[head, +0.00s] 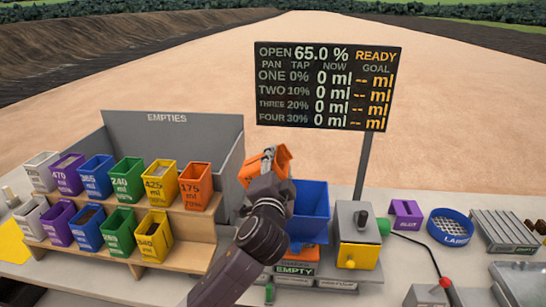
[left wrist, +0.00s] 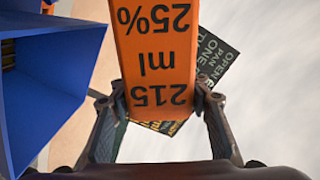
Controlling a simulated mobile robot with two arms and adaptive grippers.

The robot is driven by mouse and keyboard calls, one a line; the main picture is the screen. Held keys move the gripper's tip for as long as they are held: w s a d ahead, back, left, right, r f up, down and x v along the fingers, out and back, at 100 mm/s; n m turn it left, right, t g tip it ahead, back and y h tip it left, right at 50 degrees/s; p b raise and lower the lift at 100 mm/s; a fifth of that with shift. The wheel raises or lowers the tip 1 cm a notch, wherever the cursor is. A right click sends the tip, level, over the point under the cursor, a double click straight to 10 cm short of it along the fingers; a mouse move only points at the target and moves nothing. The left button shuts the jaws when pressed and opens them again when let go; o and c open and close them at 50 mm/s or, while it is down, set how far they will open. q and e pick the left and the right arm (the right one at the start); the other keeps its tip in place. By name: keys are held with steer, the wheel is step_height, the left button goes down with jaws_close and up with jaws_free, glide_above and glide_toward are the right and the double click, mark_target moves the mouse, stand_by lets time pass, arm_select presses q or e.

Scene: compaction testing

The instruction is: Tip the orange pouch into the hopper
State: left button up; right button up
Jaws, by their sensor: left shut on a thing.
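My left gripper (head: 268,165) is shut on an orange pouch (head: 282,160) and holds it up beside the blue hopper (head: 312,200), at its upper left. In the left wrist view the fingers (left wrist: 160,97) clasp the pouch (left wrist: 153,50) from both sides; its label reads "215 ml 25%". The hopper (left wrist: 50,95) is at the left there, apart from the pouch. In the head view the pouch looks tilted and the gripper covers part of it. Its mouth and contents cannot be made out. My right gripper is not in view.
A stepped wooden rack (head: 190,228) holds several coloured pouches at left, including another orange pouch (head: 194,188) marked 175 ml. A grey "EMPTIES" bin (head: 205,128) stands behind. A display board (head: 327,87) rises behind the hopper. A grey box with a lever (head: 356,232) is right of the hopper.

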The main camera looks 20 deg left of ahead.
arm_select(q)
steer(key=m, duration=0.1)
steer(key=d+f+m, duration=0.1)
steer(key=f+m, duration=0.1)
steer(key=m, duration=0.1)
steer(key=shift+w+d+f, duration=0.1)
steer(key=shift+w+d, duration=0.15)
steer(key=shift+d, duration=0.1)
steer(key=m+p, duration=0.2)
steer(key=d+f+m+p, duration=0.1)
steer(key=m+p, duration=0.1)
steer(key=d+m+p, duration=0.1)
steer(key=m+p, duration=0.1)
steer(key=shift+w+f+m, duration=0.15)
steer(key=shift+w+m, duration=0.1)
steer(key=shift+m, duration=0.05)
